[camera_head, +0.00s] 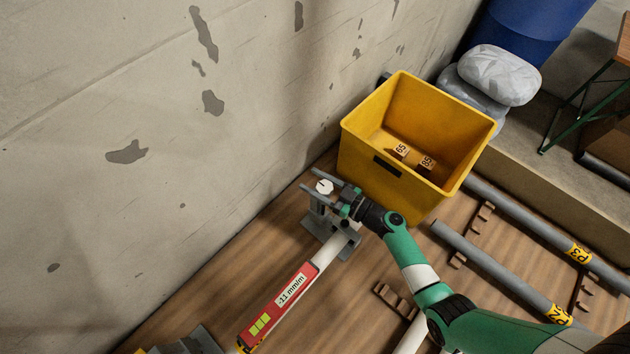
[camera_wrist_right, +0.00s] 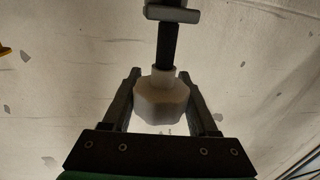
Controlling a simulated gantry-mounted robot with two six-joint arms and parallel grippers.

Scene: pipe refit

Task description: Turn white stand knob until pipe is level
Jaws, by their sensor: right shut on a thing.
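The white stand knob (camera_head: 324,187) sits at the top of a grey pipe stand (camera_head: 344,245) near the wall. My right gripper (camera_head: 333,190) is shut on the knob, with one finger on each side. In the right wrist view the white knob (camera_wrist_right: 160,102) is between the fingers (camera_wrist_right: 160,78), below a dark threaded shaft. The white pipe (camera_head: 327,253) rests at this stand and runs down to the lower left. A red level (camera_head: 278,308) on the pipe reads -11 mm/m and has yellow-green squares. My left gripper is not in view.
A yellow bin (camera_head: 365,175) with small numbered brown blocks stands just behind my right gripper. Grey pipes (camera_head: 490,262) lie on brown racks at the right. The concrete wall (camera_head: 150,200) is close on the left. Bare wooden floor lies between wall and pipe.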

